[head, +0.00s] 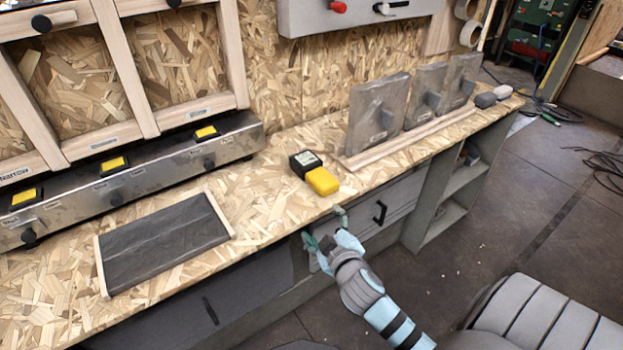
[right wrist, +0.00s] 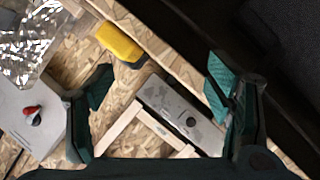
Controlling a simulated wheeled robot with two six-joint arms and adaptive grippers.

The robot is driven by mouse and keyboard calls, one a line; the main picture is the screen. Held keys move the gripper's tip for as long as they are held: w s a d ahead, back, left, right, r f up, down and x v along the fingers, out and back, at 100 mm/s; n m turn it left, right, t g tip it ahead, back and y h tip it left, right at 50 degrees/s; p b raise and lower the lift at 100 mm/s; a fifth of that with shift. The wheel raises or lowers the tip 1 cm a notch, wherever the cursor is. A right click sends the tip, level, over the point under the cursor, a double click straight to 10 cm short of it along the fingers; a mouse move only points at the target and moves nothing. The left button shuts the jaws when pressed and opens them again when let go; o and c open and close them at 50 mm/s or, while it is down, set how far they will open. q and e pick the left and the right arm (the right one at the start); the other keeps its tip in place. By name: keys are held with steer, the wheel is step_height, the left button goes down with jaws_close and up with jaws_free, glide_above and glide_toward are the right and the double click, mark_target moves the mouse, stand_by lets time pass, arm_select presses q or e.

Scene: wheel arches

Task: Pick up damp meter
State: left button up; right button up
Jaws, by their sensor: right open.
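The damp meter, taken to be the yellow and black block (head: 322,180), lies on the chipboard bench near its front edge. Its black end points to the back and its yellow end to the front. It also shows in the right wrist view (right wrist: 120,42), at the upper left, outside the jaws. My right gripper (head: 325,228) is open and empty, in front of the bench edge by the grey drawer front, a little below and in front of the meter. In the right wrist view its two green fingertips (right wrist: 160,85) stand wide apart. My left gripper is not in view.
A dark mat-like panel (head: 165,245) lies on the bench to the left. A metal rail (head: 150,165) with yellow squares and black knobs runs behind it. Upright grey plates (head: 375,110) stand to the right behind a wooden strip. The bench around the meter is mostly clear.

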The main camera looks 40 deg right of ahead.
steer(key=w+a+r+n+t+y, duration=0.1)
steer(key=w+a+r+n+t, duration=0.2)
steer(key=r, duration=0.6)
steer(key=w+a+r+n+t+y, duration=0.1)
steer(key=w+r+n+t+y, duration=0.25)
steer(key=r, duration=0.65)
steer(key=w+a+r+n+t+y, duration=0.1)
steer(key=w+a+r+n+y, duration=0.1)
steer(key=a+r+n+y, duration=0.75)
steer(key=n+g+h, duration=0.9)
steer(key=n+g, duration=0.6)
steer(key=g, duration=0.1)
glide_toward(324, 178)
step_height(324, 178, up, 4)
steer(key=shift+g, duration=0.35)
steer(key=b+x, duration=0.1)
steer(key=x, duration=0.3)
steer(key=b+x, duration=0.2)
steer(key=x, duration=0.3)
steer(key=b+x, duration=0.2)
steer(key=x, duration=0.2)
steer(key=shift+s+f, duration=0.3)
steer(key=shift+s, duration=0.05)
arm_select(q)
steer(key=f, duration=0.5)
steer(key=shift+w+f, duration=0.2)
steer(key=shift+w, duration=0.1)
arm_select(e)
steer(key=c, duration=1.1)
